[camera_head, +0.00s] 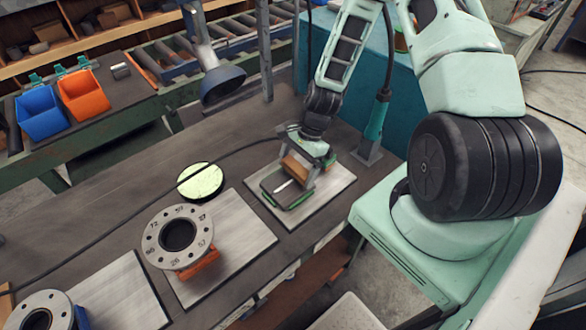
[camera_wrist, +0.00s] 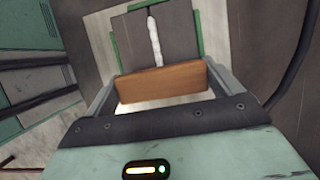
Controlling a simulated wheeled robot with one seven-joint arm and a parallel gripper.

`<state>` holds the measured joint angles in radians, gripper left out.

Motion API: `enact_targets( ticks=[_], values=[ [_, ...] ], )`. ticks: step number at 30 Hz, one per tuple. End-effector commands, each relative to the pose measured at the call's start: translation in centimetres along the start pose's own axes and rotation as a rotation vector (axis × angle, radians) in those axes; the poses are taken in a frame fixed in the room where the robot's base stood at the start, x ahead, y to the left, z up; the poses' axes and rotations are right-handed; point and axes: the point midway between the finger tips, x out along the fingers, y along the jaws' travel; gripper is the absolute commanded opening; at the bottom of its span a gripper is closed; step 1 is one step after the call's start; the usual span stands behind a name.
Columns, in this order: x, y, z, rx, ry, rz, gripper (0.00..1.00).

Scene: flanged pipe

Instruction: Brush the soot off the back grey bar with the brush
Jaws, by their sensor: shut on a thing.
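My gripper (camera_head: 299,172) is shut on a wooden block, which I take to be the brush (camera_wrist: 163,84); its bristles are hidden. The brush also shows in the head view (camera_head: 296,167). In the wrist view the block spans between both fingers. It is over or at the near end of a dark grey piece (camera_wrist: 188,35) with green edging, which lies on a pale metal plate. A pale narrow strip (camera_wrist: 154,42) runs along this dark piece, away from the brush. I cannot tell whether the brush touches it. No bar can be singled out surely as the back grey bar, nor any soot.
A numbered flanged pipe (camera_head: 178,237) stands on a metal plate left of my gripper, with another flange (camera_head: 40,312) at lower left. A round pale-green disc (camera_head: 200,181) lies behind. A lamp (camera_head: 222,83) hangs over the bench. Blue (camera_head: 41,112) and orange bins (camera_head: 83,95) stand at back left.

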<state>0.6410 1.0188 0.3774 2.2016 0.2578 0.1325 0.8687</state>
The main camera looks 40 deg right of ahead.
Motion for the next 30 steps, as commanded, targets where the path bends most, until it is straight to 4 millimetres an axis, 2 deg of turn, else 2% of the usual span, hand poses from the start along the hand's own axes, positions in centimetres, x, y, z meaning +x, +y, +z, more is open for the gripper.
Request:
enact_targets(
  ticks=[6, 17, 30],
  values=[
    [-0.6, 0.0, -1.3, 0.002, 0.0, 0.0, 0.72],
    [-0.8, 0.0, -1.2, 0.0, 0.0, 0.0, 0.72],
    [-4.6, 0.0, 0.4, 0.001, 0.0, 0.0, 0.72]
  ],
)
